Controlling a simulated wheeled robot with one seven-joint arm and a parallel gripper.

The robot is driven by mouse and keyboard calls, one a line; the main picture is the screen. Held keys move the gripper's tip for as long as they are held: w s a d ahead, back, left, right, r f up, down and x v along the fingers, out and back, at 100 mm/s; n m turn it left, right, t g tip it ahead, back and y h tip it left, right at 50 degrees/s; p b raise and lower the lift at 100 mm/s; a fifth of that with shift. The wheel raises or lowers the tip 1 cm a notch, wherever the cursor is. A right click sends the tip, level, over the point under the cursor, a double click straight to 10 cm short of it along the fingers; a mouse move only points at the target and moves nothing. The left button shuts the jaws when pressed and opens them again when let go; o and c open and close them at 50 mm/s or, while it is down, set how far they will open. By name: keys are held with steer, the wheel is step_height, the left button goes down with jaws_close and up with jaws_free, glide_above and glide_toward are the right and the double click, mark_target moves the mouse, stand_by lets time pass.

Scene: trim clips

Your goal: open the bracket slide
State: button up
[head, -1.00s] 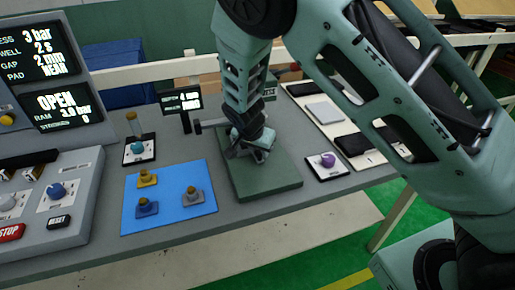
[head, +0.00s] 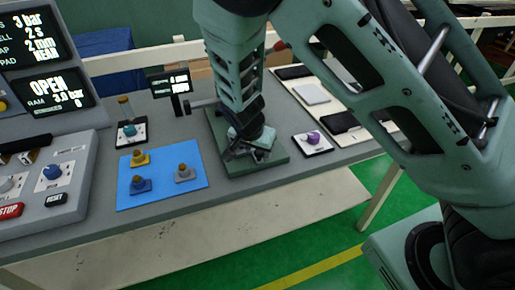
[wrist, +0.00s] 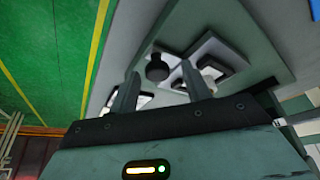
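A green base plate (head: 272,163) lies on the grey bench, with a pale bracket fixture (head: 262,143) on it. The fixture is partly hidden behind my arm in the head view. In the wrist view the plate (wrist: 265,60) carries grey fixture parts (wrist: 208,48) and a round black knob (wrist: 157,68). My gripper (wrist: 160,88) has its two fingers apart, with nothing seen held between them. The knob shows between and just beyond the fingertips; I cannot tell whether they touch it. In the head view my gripper (head: 240,152) is low over the plate's front part.
A blue mat (head: 160,188) with several small knobbed pieces lies left of the plate. A purple knob (head: 313,137) on a small panel stands to the right. A small display (head: 170,82) stands behind. A control console (head: 50,150) fills the far left.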

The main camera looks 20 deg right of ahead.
steer(key=b+v, duration=0.1)
steer(key=v, duration=1.6)
steer(key=shift+r, duration=0.2)
steer(key=shift+s, duration=0.1)
steer(key=s+n+g+y, duration=0.3)
steer(key=s+n, duration=1.3)
steer(key=s, duration=0.7)
steer(key=shift+s+a+n+y, duration=0.2)
steer(key=shift+a+n+y, duration=0.2)
steer(key=shift+a, duration=0.1)
